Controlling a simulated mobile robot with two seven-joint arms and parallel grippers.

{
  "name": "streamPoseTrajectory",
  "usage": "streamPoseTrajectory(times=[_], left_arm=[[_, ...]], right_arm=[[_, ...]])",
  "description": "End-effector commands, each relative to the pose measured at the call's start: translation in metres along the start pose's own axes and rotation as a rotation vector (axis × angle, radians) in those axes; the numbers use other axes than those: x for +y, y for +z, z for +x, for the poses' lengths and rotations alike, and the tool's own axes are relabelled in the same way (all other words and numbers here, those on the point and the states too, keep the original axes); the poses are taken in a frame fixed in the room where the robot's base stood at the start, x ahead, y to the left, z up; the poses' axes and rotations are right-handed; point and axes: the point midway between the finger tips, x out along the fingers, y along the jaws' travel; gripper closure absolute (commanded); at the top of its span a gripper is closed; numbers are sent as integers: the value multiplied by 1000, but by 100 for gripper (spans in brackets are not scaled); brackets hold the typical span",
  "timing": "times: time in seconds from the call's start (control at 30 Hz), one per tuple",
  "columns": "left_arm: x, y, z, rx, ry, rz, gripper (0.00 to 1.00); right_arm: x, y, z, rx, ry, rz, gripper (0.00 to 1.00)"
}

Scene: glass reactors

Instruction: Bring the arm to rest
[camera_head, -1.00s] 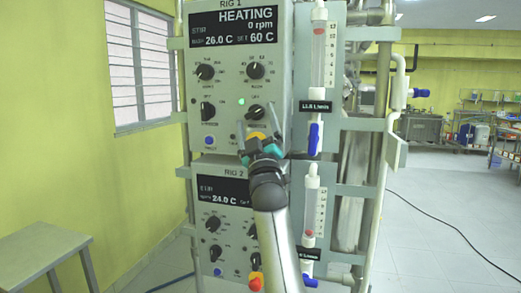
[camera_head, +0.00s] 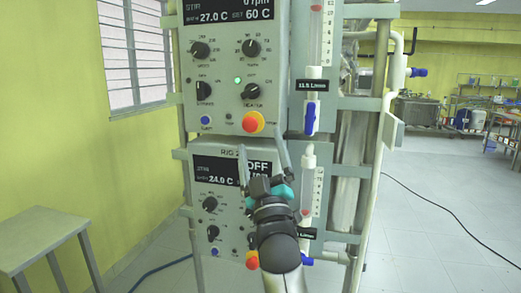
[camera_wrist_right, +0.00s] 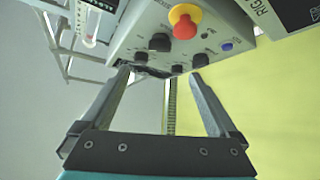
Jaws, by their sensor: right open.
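My right gripper (camera_head: 263,150) is open and empty in front of the two stacked control boxes. In the head view its fingers point up, over the top of the RIG 2 box (camera_head: 222,233) and just below the RIG 1 box's red knob on a yellow base (camera_head: 253,122). The wrist view shows the two open fingers (camera_wrist_right: 160,76) with nothing between them. The red knob (camera_wrist_right: 184,27) and the dark dials show beyond them. I cannot tell the exact gap to the panel. My left gripper is not in view.
The upper box's display (camera_head: 228,9) reads 27.0 C, set 60 C. A flow tube with a blue valve (camera_head: 310,118) stands right of the boxes. A grey table (camera_head: 40,237) is at the left. Open floor (camera_head: 425,215) lies at the right.

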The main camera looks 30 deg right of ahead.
Motion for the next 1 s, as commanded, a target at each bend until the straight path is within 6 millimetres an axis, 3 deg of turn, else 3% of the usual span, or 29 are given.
streamPoseTrajectory(times=[0.57, 0.67, 0.77, 0.87, 1.0], left_arm=[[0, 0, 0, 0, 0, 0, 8], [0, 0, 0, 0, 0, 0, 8], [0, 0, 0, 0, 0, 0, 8], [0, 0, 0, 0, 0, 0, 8], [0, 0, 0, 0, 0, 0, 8]], right_arm=[[-6, 3, -2, -7, -13, 5, 5], [-31, 19, -9, -42, -74, 26, 5], [-78, 48, -30, -112, -188, 68, 5], [-135, 84, -67, -211, -328, 116, 5], [-204, 132, -137, -364, -512, 177, 5]])
